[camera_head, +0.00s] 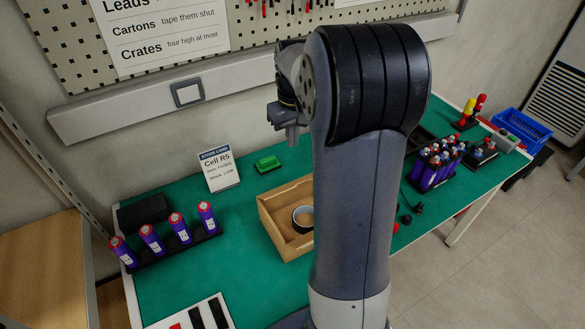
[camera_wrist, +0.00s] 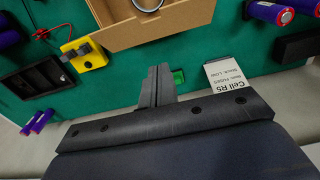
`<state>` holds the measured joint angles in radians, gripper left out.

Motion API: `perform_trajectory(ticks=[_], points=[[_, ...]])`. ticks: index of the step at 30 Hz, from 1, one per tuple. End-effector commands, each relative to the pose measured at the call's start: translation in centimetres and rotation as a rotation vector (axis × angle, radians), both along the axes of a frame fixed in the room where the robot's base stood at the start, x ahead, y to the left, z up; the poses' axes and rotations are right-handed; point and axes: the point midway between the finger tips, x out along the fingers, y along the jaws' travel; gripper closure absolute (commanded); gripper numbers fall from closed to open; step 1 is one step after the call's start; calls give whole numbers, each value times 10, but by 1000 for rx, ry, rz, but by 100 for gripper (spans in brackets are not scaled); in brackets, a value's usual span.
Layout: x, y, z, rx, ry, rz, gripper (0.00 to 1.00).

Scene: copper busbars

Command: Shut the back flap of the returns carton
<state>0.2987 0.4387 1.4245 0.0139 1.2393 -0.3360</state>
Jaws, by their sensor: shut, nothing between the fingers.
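A light-brown open-topped box (camera_head: 272,222) stands on the green bench, partly hidden behind my arm. It also shows at the top of the wrist view (camera_wrist: 175,22). A black roll of tape (camera_head: 303,217) lies inside it. No other carton is visible; my arm hides part of the bench. My gripper (camera_wrist: 158,73) is shut and empty. In the wrist view its fingertips point toward the box's near wall, apart from it as far as I can tell.
A green block (camera_head: 267,163) and a Cell R5 card (camera_head: 219,168) stand behind and left of the box. Several purple cells (camera_head: 180,228) stand in a rack at left. A yellow device (camera_wrist: 84,55) lies beside the box. A blue crate (camera_head: 522,128) is far right.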

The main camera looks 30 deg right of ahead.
Motion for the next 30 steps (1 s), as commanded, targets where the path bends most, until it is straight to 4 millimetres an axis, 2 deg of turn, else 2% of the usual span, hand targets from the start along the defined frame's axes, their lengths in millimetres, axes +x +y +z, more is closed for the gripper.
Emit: perform_trajectory(ticks=[9, 12, 21, 30], points=[[2, 1, -69, 2, 5, 1, 100], [-1, 1, -85, 2, 3, 0, 100], [-22, 0, -108, 1, 0, 1, 100], [-24, 0, -110, 0, -2, 1, 100]])
